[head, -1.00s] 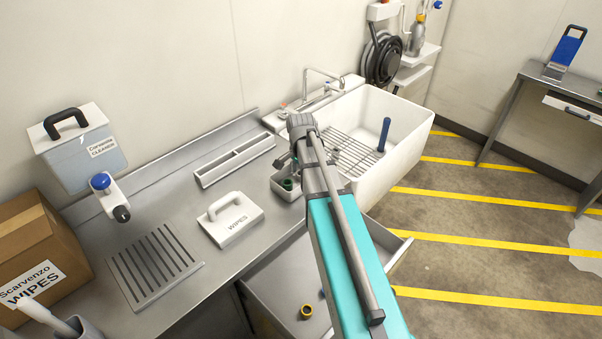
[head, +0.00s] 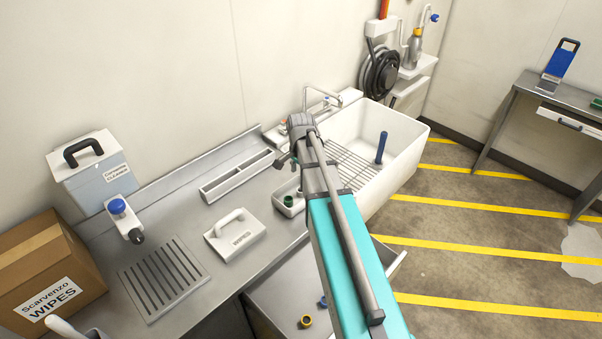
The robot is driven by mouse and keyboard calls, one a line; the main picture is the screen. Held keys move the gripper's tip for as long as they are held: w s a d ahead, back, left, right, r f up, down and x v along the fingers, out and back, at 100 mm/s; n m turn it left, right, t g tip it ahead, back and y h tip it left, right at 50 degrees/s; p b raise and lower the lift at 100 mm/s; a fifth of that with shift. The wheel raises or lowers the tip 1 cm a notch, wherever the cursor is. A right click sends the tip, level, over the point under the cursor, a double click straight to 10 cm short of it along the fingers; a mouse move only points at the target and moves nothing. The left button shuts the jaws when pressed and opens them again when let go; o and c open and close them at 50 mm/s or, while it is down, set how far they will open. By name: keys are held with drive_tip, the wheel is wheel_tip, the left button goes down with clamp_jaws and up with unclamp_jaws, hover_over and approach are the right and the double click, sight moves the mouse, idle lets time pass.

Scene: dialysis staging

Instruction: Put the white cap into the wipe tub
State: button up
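I cannot make out a white cap. My gripper (head: 285,162) is at the end of my teal arm, above the counter near the open container and the sink's left end. My wrist hides most of its fingers, so neither its opening nor anything held shows clearly.
The white sink (head: 395,160) with a wire rack and blue-handled tool lies to the right. An open drawer (head: 275,295) below the counter holds yellow and blue rings. A slotted holder (head: 237,176), drain grille (head: 163,278), cleaner box (head: 92,180) and carton (head: 45,270) line the counter.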

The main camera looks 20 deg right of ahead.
drive_tip(key=shift+r+p, duration=1.65)
drive_tip(key=shift+r, duration=0.3)
drive_tip(key=shift+a, duration=0.1)
drive_tip(key=s+a+n, duration=1.3)
drive_tip(key=shift+s+a+n, duration=0.2)
drive_tip(key=shift+s+n, duration=0.1)
drive_tip(key=shift+s, duration=0.1)
drive_tip(key=shift+c, duration=0.2)
drive_tip(key=shift+c, duration=1.1)
